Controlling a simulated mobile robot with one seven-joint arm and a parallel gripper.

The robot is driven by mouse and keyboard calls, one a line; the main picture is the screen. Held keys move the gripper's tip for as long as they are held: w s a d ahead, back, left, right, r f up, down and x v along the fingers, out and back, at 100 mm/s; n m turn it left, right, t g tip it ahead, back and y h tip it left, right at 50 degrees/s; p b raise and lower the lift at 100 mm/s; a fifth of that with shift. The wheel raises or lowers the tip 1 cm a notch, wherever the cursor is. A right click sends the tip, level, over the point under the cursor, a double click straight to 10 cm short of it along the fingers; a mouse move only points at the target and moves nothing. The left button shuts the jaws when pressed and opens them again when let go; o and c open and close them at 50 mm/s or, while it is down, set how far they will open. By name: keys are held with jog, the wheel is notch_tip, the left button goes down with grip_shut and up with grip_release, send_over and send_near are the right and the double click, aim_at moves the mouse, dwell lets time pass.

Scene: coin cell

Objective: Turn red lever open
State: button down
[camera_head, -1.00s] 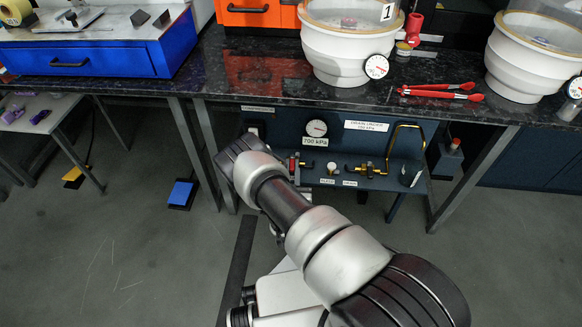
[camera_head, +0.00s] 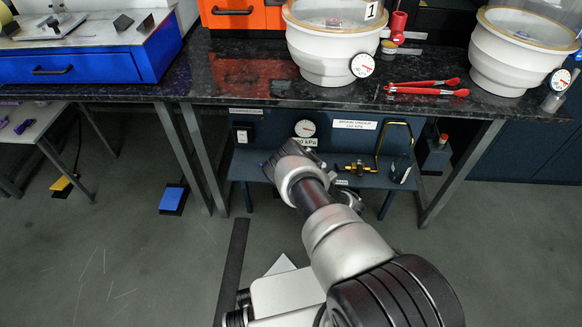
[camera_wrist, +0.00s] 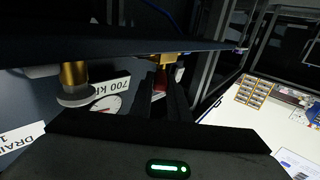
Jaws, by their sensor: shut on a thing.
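The red lever (camera_wrist: 159,88) shows as a small red piece between my fingers in the wrist view, under a brass valve body (camera_wrist: 172,58). My gripper (camera_wrist: 163,80) is shut on the lever, with a dark finger on each side. Shadow and the fingers hide most of the lever, so its exact angle cannot be told. In the head view my arm hides my gripper and the lever, in front of the blue panel below the counter.
A pressure gauge (camera_head: 305,128) sits on the panel above my wrist. A second brass valve (camera_head: 357,167) and a bent brass tube (camera_head: 395,125) stand to the right. The dark counter (camera_head: 240,90) overhangs the panel and holds white vessels (camera_head: 330,55) and red tongs (camera_head: 425,88).

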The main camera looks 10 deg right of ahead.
jog(key=shift+w+d+r+n+g+y, duration=0.15)
jog(key=shift+w+n+g+y, duration=0.2)
jog(key=shift+y, duration=0.25)
jog(key=c, duration=1.7)
grip_release()
jog(key=shift+s, duration=0.1)
jog(key=shift+s, duration=0.15)
jog(key=shift+p+v, duration=3.8)
jog(key=shift+v, duration=4.8)
